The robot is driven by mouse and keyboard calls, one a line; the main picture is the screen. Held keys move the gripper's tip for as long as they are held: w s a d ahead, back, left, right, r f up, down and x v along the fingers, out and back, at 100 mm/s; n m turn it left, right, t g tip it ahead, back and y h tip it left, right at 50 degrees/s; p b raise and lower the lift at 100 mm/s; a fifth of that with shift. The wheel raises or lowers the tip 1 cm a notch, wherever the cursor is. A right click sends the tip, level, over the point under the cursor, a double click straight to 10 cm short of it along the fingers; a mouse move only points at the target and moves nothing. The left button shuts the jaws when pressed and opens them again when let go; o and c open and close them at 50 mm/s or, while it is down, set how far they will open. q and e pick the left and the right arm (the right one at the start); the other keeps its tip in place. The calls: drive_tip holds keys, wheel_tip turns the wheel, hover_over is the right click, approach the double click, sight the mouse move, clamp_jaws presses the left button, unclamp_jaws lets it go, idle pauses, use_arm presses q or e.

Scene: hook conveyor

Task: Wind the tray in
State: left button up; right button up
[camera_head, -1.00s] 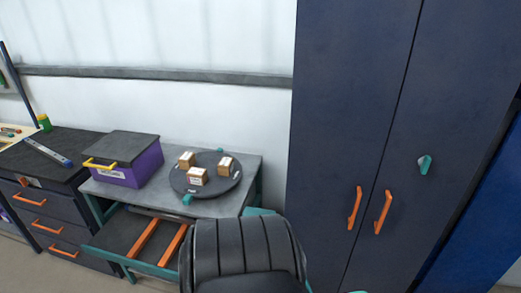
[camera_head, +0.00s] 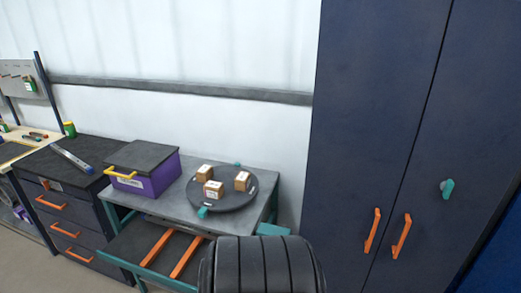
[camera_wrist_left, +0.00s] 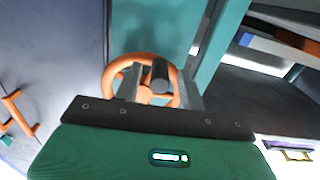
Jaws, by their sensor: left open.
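In the head view, a dark tray (camera_head: 136,240) with a teal rim and two orange strips sticks out from under a grey-topped table (camera_head: 168,203). In the left wrist view, an orange handwheel (camera_wrist_left: 109,75) with a dark cylindrical knob (camera_wrist_left: 160,72) stands in front of a teal panel. My left gripper (camera_wrist_left: 161,88) is open, its two grey fingers in front of the wheel, one on each side of the knob. I cannot tell whether they touch it. The wheel and left gripper are hidden in the head view. My right gripper is not in view.
A round dark turntable (camera_head: 235,200) with three small boxes and a purple bin (camera_head: 155,181) stand on the table. A drawer unit (camera_head: 80,212) stands to the left, a tall dark blue cabinet (camera_head: 345,130) with orange handles to the right.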

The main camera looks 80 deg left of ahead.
use_arm(q)
drive_tip(key=p+v, duration=0.3)
drive_tip(key=v, duration=1)
drive_tip(key=shift+d, duration=0.35)
drive_tip(key=shift+s, duration=0.1)
